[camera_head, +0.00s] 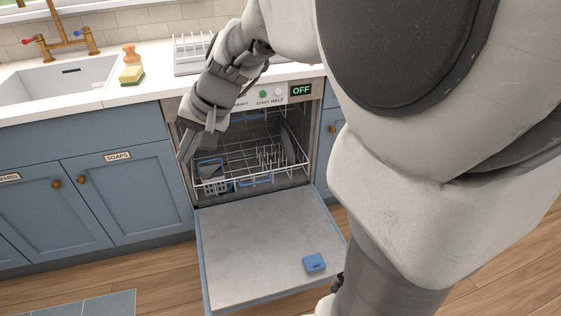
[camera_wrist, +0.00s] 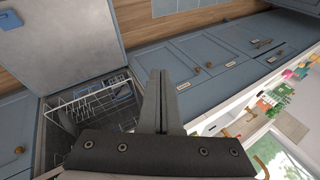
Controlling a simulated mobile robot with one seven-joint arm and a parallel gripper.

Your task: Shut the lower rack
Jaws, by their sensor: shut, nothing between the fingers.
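The dishwasher's lower rack (camera_head: 250,168), white wire with blue parts and a grey basket (camera_head: 212,172), sits low in the open machine. Its front edge is near the mouth, just behind the open door (camera_head: 255,240); I cannot tell whether it is fully in. My gripper (camera_head: 187,154) is shut and empty, in front of the opening's left side, above the rack's front left. It hides part of the cavity. In the wrist view, the shut fingers (camera_wrist: 163,76) point away from the camera, with the rack (camera_wrist: 92,103) to their left, apart from them.
The door lies folded down with a blue tablet or box (camera_head: 314,263) on it. The panel reads OFF. Blue cabinets (camera_head: 128,190) flank the machine. A sink (camera_head: 60,82), sponge (camera_head: 131,75) and dish rack (camera_head: 190,52) are on the counter.

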